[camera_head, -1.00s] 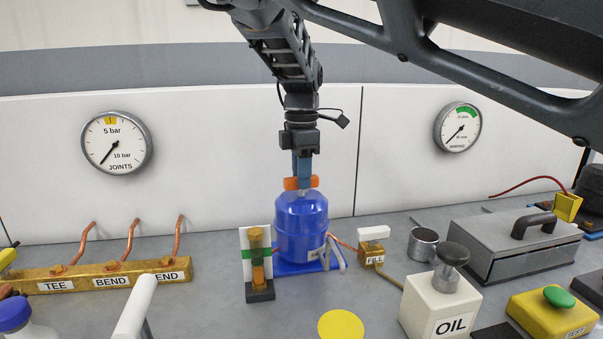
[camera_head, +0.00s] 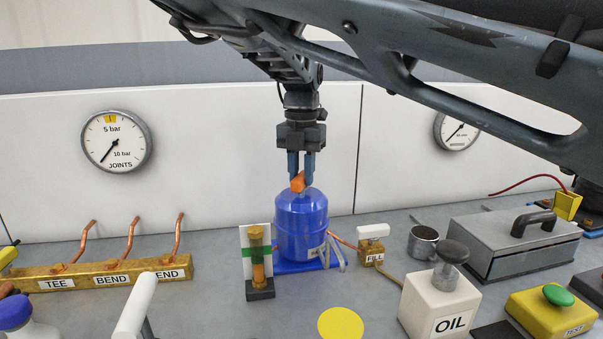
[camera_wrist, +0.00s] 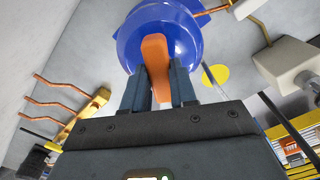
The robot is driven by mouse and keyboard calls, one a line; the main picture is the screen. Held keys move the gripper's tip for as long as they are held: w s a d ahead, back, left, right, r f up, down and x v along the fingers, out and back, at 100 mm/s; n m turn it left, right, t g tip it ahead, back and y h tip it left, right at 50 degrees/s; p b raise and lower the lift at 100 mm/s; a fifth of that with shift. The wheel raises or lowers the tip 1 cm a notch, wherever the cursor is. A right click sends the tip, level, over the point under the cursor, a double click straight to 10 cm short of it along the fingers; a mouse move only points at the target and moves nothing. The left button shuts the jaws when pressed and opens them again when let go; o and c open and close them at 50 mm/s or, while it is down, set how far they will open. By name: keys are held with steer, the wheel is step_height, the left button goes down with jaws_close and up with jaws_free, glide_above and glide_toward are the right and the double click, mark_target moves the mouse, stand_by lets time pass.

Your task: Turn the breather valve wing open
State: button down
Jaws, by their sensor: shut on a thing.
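The breather valve wing (camera_head: 298,182) is an orange bar on top of the blue compressor (camera_head: 302,222). My gripper (camera_head: 300,176) points straight down over it and is shut on the wing, with one finger on each side. In the wrist view the orange wing (camera_wrist: 156,60) lies between the two dark fingers of my gripper (camera_wrist: 157,85), and the blue compressor top (camera_wrist: 185,40) is behind it. In the head view the wing now shows narrow, nearly end-on. Its stem is hidden.
A sight glass with a green band (camera_head: 257,262) stands just left of the compressor. A FILL valve (camera_head: 373,252) sits at its right. A brass manifold (camera_head: 110,277) lies at left, a white OIL pump (camera_head: 441,305) at front right, a grey case (camera_head: 510,245) farther right.

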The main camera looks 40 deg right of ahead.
mark_target(301, 175)
steer(key=n+b, duration=0.1)
steer(key=n, duration=0.5)
steer(key=shift+n, duration=0.3)
stand_by(0.4)
steer(key=c, duration=0.9)
jaws_free()
steer(key=shift+r, duration=0.1)
step_height(301, 175, up, 8)
steer(key=shift+f, duration=0.2)
